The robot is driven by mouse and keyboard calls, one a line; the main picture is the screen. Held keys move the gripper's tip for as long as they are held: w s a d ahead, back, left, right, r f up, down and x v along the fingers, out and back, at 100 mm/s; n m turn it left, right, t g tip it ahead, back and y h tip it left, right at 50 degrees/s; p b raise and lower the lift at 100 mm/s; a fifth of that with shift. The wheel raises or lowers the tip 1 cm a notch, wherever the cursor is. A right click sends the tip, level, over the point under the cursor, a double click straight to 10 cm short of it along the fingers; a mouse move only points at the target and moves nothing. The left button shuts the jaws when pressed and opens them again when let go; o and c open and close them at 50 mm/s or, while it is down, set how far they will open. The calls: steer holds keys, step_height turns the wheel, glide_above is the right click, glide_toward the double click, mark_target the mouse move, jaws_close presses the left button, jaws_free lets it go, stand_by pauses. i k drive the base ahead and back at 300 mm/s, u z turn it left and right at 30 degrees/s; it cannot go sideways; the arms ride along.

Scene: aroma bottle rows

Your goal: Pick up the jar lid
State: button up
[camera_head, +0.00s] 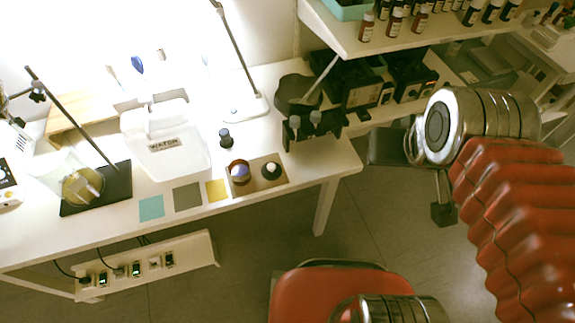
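A small round black lid with a pale top (271,170) lies on the right half of a brown tray (258,186) near the front right edge of the white table; I take it to be the jar lid. A small jar with a bluish top (239,171) stands beside it on the tray, apart from it. My gripper (442,212) hangs at the right, off the table's edge and well away from the lid. Its dark end parts show, but their spacing is unclear. I see nothing held in it.
A white container (165,140), a small dark bottle (225,138) and a lamp stand (246,106) are behind the tray. Black equipment (345,85) stands at the back right, under a shelf (375,45) of brown bottles. Coloured squares (187,197) lie left of the tray.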

mark_target(271, 171)
steer(key=z, duration=0.2)
steer(key=k, duration=0.85)
steer(key=u, duration=1.4)
steer(key=i, duration=1)
steer(key=u, duration=0.05)
